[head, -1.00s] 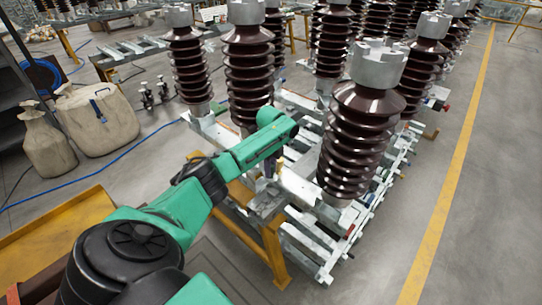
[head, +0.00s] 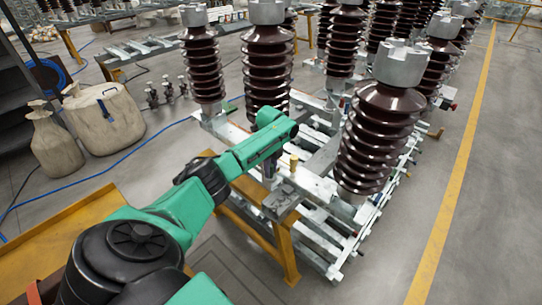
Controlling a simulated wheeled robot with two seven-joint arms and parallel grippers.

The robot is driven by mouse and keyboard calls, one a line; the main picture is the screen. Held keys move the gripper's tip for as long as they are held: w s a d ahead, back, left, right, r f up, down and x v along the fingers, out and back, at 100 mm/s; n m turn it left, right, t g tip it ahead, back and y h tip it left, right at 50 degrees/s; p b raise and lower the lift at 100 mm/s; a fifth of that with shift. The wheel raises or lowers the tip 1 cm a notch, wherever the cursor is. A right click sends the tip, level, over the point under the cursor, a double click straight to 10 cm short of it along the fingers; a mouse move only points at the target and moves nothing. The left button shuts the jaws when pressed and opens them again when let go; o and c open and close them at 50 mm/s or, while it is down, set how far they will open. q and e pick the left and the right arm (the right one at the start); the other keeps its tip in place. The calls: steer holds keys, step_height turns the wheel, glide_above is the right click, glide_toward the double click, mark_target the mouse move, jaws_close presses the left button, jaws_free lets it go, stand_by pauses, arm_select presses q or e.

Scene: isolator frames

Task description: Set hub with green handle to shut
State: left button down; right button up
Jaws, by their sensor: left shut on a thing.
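My left arm reaches in from the lower left, and its gripper (head: 268,178) points down at the near end of the grey metal frame. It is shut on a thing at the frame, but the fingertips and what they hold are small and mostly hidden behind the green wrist. I take the held thing to be the hub's green handle; its colour and angle cannot be made out. A small brass-coloured part (head: 293,162) stands on the frame just right of the gripper. My right gripper is not in view.
A large brown ribbed insulator (head: 380,140) stands close to the right of the gripper, and another (head: 267,75) stands behind it. A yellow stand (head: 285,250) supports the near end. The floor at the right is clear.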

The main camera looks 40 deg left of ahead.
arm_select(q)
steer(key=c, duration=0.9)
jaws_free()
steer(key=shift+s+a, duration=0.15)
steer(key=shift+a, duration=0.1)
steer(key=shift+o, duration=1)
steer(key=shift+a, duration=0.1)
steer(key=shift+r, duration=0.2)
step_height(320, 180, up, 14)
steer(key=b, duration=0.2)
